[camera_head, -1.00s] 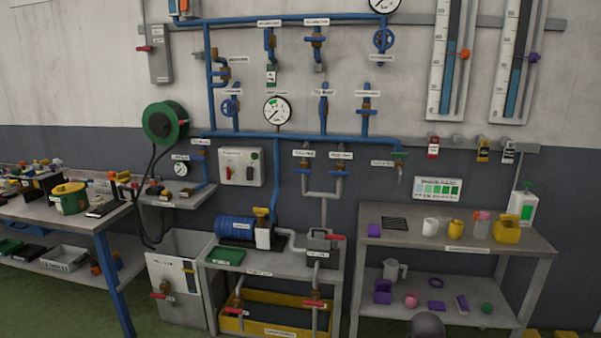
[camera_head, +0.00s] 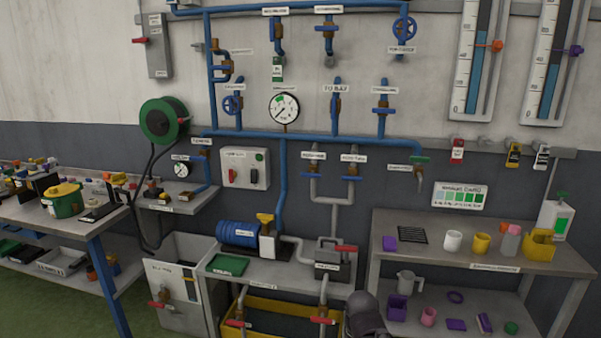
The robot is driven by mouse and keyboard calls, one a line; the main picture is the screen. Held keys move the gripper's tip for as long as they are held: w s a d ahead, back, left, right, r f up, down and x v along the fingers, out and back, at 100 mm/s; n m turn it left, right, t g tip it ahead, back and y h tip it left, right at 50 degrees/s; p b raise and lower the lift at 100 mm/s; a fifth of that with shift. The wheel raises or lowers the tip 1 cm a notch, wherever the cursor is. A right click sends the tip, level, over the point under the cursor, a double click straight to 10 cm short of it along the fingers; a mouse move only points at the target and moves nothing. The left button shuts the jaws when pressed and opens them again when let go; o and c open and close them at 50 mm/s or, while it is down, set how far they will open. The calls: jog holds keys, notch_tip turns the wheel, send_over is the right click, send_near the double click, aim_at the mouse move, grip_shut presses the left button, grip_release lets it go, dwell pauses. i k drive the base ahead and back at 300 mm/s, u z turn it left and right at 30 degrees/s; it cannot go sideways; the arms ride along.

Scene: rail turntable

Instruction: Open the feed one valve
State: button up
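Two valves with blue handles sit side by side on grey pipes below the long blue wall pipe: a left valve (camera_head: 313,177) and a right valve (camera_head: 352,178). Each has a small white label above it. The lettering is too blurred to tell surely which valve is feed one. More blue-handled valves sit higher up, among them one (camera_head: 336,106) and another (camera_head: 381,109) right of the round gauge (camera_head: 285,108). A dark rounded part at the bottom edge looks like my arm. My gripper's fingers do not show.
A low bench (camera_head: 277,272) with a blue motor-like drum (camera_head: 238,233) and a grey box (camera_head: 329,253) stands below the pipes. A right-hand shelf (camera_head: 400,269) holds cups and small items. A cluttered table (camera_head: 81,235) stands at left. Green floor shows at lower left.

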aim_at(312, 175)
jog(key=u, duration=0.05)
jog(key=i, duration=1.35)
jog(key=z, duration=0.5)
